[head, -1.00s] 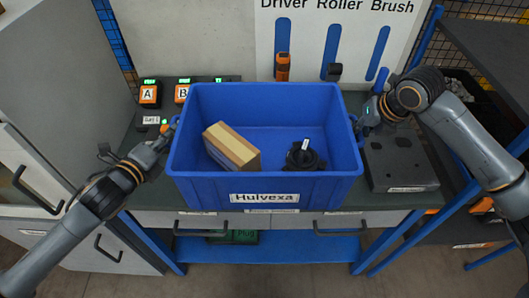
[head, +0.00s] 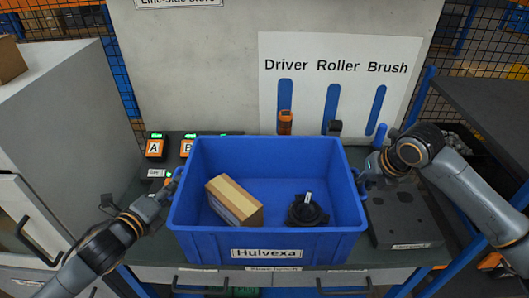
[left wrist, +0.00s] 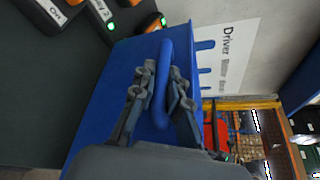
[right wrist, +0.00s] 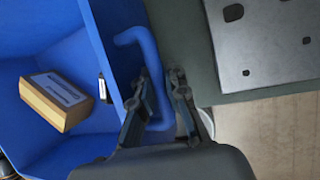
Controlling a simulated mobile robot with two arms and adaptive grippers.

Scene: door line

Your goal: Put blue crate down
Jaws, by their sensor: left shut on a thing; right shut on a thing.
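The blue crate (head: 268,243), labelled Hulvexa, is upright at the front middle of the grey workbench (head: 405,262) in the head view. It holds a cardboard box (head: 235,201) and a black round part (head: 307,211). My left gripper (head: 172,188) is at its left side; in the left wrist view its fingers are shut around the blue side handle (left wrist: 163,80). My right gripper (head: 363,178) is at its right side; in the right wrist view its fingers are shut on the other handle (right wrist: 150,60). The crate's underside is hidden, so I cannot tell whether it touches the bench.
Orange charger units (head: 155,147) stand at the back left of the bench. A dark grey plate (head: 405,222) lies right of the crate. A tool board (head: 335,90) with blue outlines is behind. A grey cabinet (head: 60,120) flanks the left.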

